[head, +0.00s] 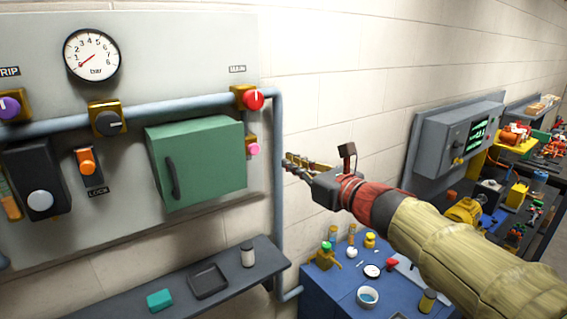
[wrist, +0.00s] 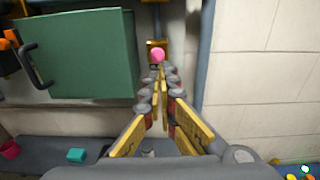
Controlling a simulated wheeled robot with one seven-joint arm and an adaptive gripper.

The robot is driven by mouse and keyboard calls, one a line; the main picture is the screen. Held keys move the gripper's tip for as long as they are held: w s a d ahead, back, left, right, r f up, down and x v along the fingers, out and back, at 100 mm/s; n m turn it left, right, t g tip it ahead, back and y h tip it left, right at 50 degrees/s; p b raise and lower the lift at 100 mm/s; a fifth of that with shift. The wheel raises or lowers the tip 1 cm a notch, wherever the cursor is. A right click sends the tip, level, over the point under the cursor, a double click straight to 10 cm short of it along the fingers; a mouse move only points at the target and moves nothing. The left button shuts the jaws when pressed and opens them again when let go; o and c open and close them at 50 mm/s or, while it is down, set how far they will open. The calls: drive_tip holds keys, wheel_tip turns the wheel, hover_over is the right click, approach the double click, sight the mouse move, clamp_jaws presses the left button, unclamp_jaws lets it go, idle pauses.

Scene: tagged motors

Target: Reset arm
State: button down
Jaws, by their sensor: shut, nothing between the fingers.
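My gripper (head: 290,163) is shut and empty, held up in front of the white block wall to the right of the panel. My arm reaches in from the lower right in the head view. In the wrist view my gripper (wrist: 158,76) points toward a pink knob (wrist: 157,55) on a brass mount. The fingertips appear just below the knob in that picture; I cannot tell the gap between them. The pink knob also shows in the head view (head: 254,149), left of my fingertips, with the blue pipe between them in the picture.
A green cabinet (head: 200,162) with a dark handle juts from the grey panel (head: 190,55). A red knob (head: 254,99) sits on the blue pipe (head: 279,190). Below are a grey shelf (head: 125,308) and a blue table (head: 322,293) with small items. A workbench stands right.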

drive_tip(key=shift+s+d, duration=0.1)
drive_tip(key=shift+s, duration=0.05)
